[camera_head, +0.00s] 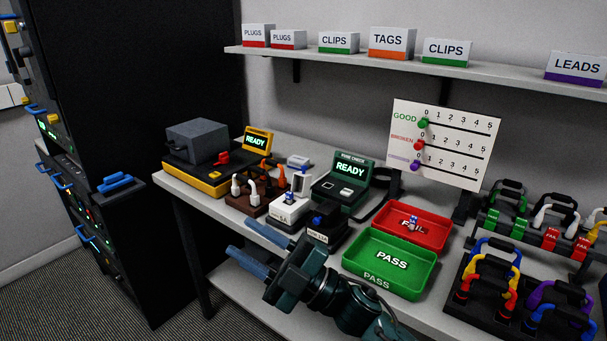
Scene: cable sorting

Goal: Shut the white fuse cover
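The white fuse holder (289,209), with a label that seems to read 5A, stands on the table left of the middle. Its white cover (301,183) appears raised at the back of the holder. A small blue and white piece (289,198) shows at the holder's top. My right gripper (243,237) is in front of the holder and lower in the picture, its two blue-tipped fingers apart with nothing between them. It looks clear of the holder. My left gripper is not in view.
A black 13A holder (323,222) stands right of the white one. A brown block with plugs (248,204) is left. Behind are a green tester (341,188) and a yellow tester (200,181). The red FAIL tray (432,236) and green PASS tray (390,282) lie right.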

